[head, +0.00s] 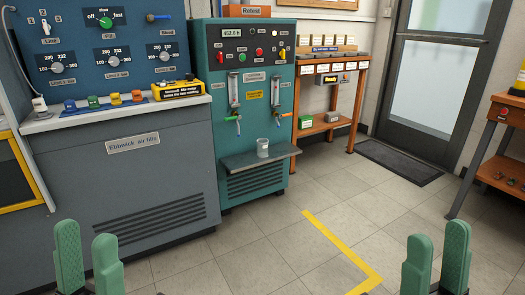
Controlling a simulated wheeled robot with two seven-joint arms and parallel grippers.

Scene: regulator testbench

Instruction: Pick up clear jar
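The clear jar (262,147) stands upright on the small dark shelf (245,160) at the front of the teal test cabinet, in the middle of the head view. It looks empty. My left gripper (88,258) is at the lower left, its two green fingers apart with nothing between them. My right gripper (436,265) is at the lower right, its green fingers also apart and empty. Both grippers are well short of the jar and touch nothing.
A blue-grey bench (150,185) with a control panel stands left of the teal cabinet (210,90). A wooden rack (353,88) stands to its right, and a work table (495,140) at the right edge. The tiled floor (270,240) with a yellow line is clear.

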